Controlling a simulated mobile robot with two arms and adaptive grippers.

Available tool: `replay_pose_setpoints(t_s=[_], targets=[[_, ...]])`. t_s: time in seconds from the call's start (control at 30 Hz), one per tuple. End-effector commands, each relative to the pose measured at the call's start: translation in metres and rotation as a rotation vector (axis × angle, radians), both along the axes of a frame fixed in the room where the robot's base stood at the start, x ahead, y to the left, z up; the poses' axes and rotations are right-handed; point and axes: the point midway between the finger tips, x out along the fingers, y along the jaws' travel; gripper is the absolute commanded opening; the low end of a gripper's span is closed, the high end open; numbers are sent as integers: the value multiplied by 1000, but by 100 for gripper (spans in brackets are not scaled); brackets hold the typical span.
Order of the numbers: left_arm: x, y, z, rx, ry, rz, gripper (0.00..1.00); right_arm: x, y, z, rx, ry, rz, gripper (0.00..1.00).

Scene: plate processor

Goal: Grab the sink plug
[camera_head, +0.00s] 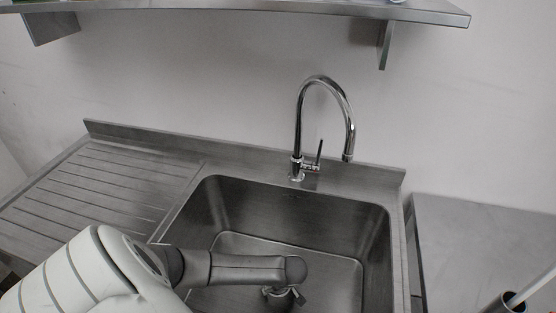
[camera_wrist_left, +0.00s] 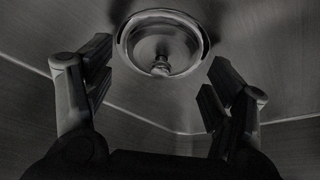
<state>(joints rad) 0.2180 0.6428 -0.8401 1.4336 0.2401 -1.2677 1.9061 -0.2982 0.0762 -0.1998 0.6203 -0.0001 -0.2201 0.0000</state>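The sink plug (camera_wrist_left: 161,68) shows in the left wrist view as a round metal piece with a small knob at its centre, set in the ringed drain of the sink floor. My left gripper (camera_wrist_left: 157,78) is open, with its two fingers apart on either side below the drain in that view. Nothing is between the fingers, and they do not appear to touch the knob. In the head view my left gripper (camera_head: 284,298) is low inside the sink (camera_head: 345,215), mostly hidden under my arm. The plug cannot be made out there. My right gripper is not in view.
A tall curved tap (camera_head: 351,130) stands behind the sink. A ribbed draining board (camera_head: 110,190) lies to the left. A metal surface (camera_head: 470,240) is at the right, with a pale rod (camera_head: 530,290) near the corner. A shelf (camera_head: 300,12) hangs above.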

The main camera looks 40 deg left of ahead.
Motion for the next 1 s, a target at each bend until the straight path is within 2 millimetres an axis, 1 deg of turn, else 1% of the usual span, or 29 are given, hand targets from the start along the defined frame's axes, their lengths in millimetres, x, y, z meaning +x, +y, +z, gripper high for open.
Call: replay_pose_setpoints(t_s=[0.03, 0.07, 0.37, 0.4, 0.47, 0.53, 0.6, 0.9, 1.0], targets=[[0, 0, 0, 0, 0, 0, 71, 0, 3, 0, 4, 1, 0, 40], [0, 0, 0, 0, 0, 0, 67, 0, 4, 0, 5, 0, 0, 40], [0, 0, 0, 0, 0, 0, 28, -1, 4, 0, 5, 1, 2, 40], [0, 0, 0, 0, 0, 0, 25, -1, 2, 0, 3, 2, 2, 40], [0, 0, 0, 0, 0, 0, 22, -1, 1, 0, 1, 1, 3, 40], [-1, 0, 0, 0, 1, 0, 7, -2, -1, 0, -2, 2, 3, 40], [-1, 0, -1, -1, 1, 0, 0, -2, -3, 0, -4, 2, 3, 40], [-2, -1, -2, -2, 4, 0, 0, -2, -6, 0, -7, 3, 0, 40], [-3, -1, 1, -2, 4, 0, 0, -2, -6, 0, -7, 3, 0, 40]])
